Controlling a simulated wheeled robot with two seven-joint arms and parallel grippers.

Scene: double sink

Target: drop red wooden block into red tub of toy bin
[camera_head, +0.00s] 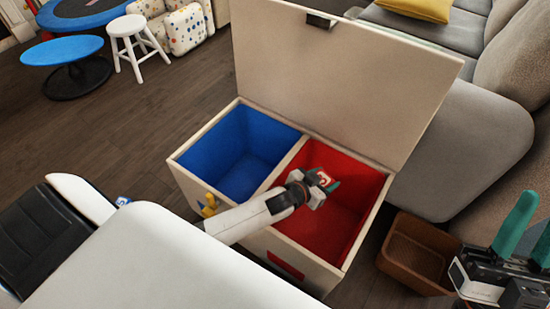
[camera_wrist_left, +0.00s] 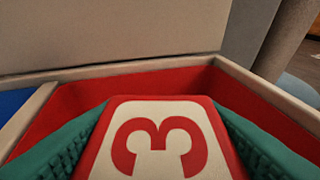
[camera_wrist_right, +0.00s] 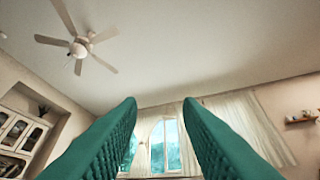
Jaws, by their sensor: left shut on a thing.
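The toy bin (camera_head: 208,142) stands open with a blue tub (camera_head: 238,150) on the left and a red tub (camera_head: 338,218) on the right. My left gripper (camera_head: 322,184) is over the red tub, shut on the red wooden block (camera_head: 325,179). In the left wrist view the block (camera_wrist_left: 168,142) shows a white face with a red 3, between the green finger pads. The red tub's walls (camera_wrist_left: 130,93) lie around and beyond it. My right gripper (camera_head: 515,240) is at the lower right, away from the bin; in the right wrist view its fingers (camera_wrist_right: 160,125) are apart and empty.
The bin's raised lid (camera_head: 335,75) stands behind the tubs. A brown basket (camera_head: 418,255) is on the floor right of the bin, near the grey sofa (camera_head: 470,140).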

